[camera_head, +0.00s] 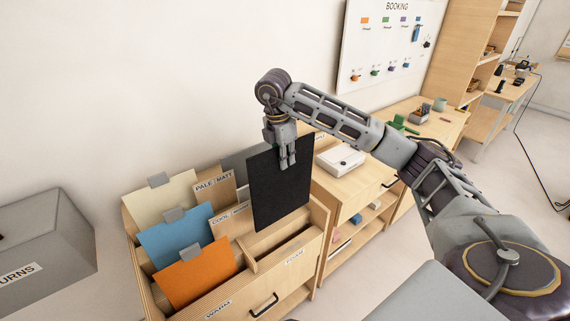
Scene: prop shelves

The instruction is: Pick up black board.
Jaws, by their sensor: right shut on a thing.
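The black board (278,195) is a flat dark rectangle, upright and slightly tilted, in the middle of the head view. My right gripper (287,160) points down over its top edge and is shut on it. The board hangs above the right part of the wooden bin (290,277), its lower edge close to an open slot. I cannot tell whether it still touches the bin. My left gripper is not in view.
The bin also holds orange (200,277), blue (177,243) and cream (160,203) boards, with a grey board (240,163) behind. A grey box (45,240) stands left. A wooden desk (345,190) with a white box (340,160) stands right.

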